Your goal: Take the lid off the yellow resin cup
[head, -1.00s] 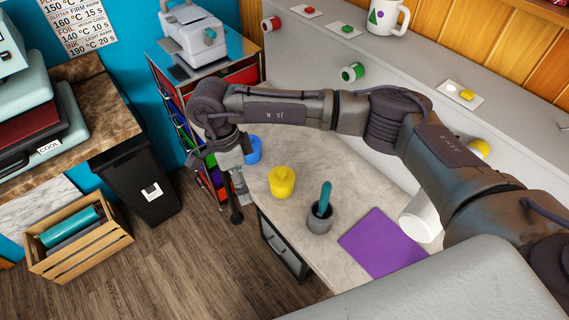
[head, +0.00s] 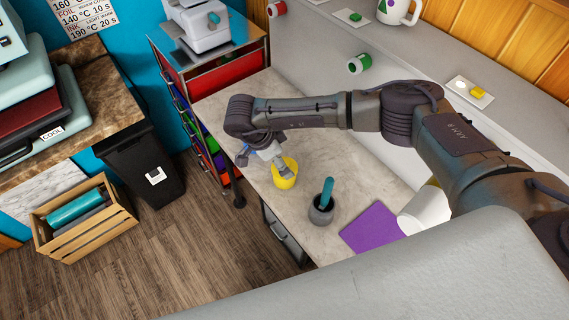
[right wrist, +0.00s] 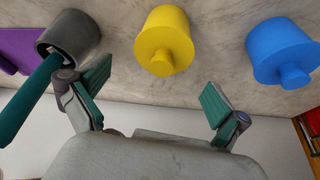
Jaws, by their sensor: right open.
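The yellow resin cup (head: 287,181) stands on the worktop, partly behind my right gripper in the head view. In the right wrist view the yellow cup (right wrist: 164,30) is top centre, and its lid (right wrist: 158,62) with a round knob is on it. My right gripper (right wrist: 157,80) is open and empty, its two teal-padded fingers apart on either side of the knob's line, short of it. In the head view my right gripper (head: 278,163) is just above and beside the yellow cup. My left gripper is not in view.
A blue lidded cup (right wrist: 280,48) stands near the yellow one. A grey pot (head: 321,212) with a teal tool (head: 327,190) stands on the other side. A purple sheet (head: 371,230) and a white roll (head: 424,211) lie farther right.

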